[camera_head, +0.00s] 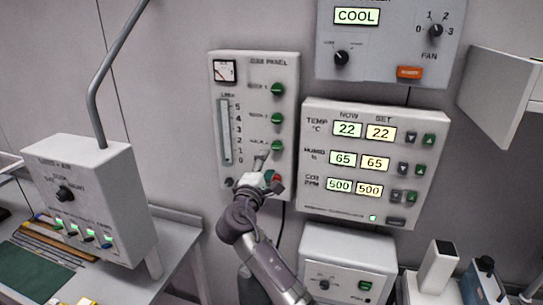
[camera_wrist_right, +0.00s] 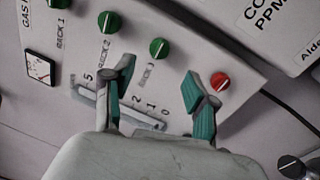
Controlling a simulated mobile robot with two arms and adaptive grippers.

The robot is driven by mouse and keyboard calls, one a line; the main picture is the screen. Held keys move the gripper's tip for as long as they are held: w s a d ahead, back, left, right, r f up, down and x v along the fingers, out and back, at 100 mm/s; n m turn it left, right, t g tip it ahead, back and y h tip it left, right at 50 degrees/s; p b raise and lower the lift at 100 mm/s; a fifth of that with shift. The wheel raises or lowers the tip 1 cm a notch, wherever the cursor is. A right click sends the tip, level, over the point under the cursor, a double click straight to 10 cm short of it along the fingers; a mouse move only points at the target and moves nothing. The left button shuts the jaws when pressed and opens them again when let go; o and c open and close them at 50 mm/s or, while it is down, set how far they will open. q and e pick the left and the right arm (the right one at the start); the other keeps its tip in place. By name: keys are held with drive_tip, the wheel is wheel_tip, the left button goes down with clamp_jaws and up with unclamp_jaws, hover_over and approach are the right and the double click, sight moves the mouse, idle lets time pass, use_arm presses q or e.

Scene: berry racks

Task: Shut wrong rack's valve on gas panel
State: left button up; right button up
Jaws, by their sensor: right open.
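The gas panel (camera_head: 252,72) is a pale upright box on the wall with a gauge and a flow scale. Its three green valve knobs, rack 1 (camera_head: 277,90), rack 2 (camera_head: 277,118) and rack 3 (camera_head: 277,146), run down its right side, with a red knob (camera_head: 276,179) below. In the right wrist view the rack 1 (camera_wrist_right: 55,3), rack 2 (camera_wrist_right: 109,22) and rack 3 (camera_wrist_right: 159,48) knobs show beyond the fingers. My right gripper (camera_wrist_right: 158,84) is open and empty in front of the panel's lower part, near the rack 3 knob. My left gripper is out of view.
A display panel (camera_head: 318,118) reading 22, 65 and 500 hangs right of the gas panel. A COOL control box (camera_head: 385,58) is above it. A grey box with a bent pipe (camera_head: 85,150) stands at left. A smaller box (camera_head: 345,245) sits below the display.

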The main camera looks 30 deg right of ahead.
drive_tip(key=v, duration=0.4)
drive_tip(key=shift+s+a, duration=0.1)
drive_tip(key=shift+a, duration=0.05)
